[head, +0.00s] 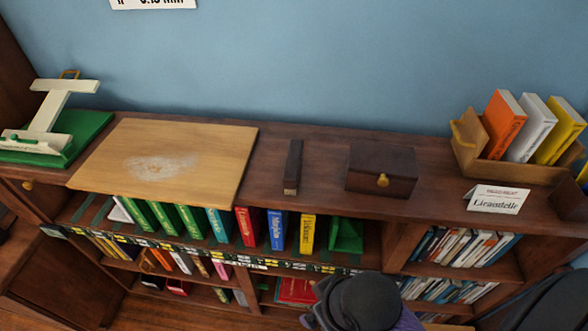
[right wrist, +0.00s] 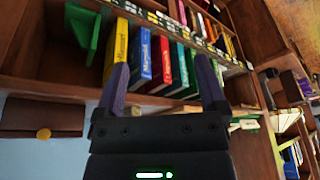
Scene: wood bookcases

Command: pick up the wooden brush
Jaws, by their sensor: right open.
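The wooden brush (head: 293,167) looks like a narrow, dark brown block with a paler near end. It lies on top of the bookcase between the pale board and the small dark box. I cannot make it out in the right wrist view, where my gripper covers part of the shelf top. My right gripper (right wrist: 161,88) is open with nothing between its purple fingers, facing the row of coloured books. In the head view my dark right arm shows at the bottom, below and right of the brush and apart from it. My left gripper is not in view.
A pale board (head: 200,150) lies left of the brush. A dark box (head: 381,170) with a knob stands to the right, then a card (head: 497,199) and a book holder (head: 468,140). Coloured books (head: 246,226) stand on the shelf below. Bare wood flanks the brush.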

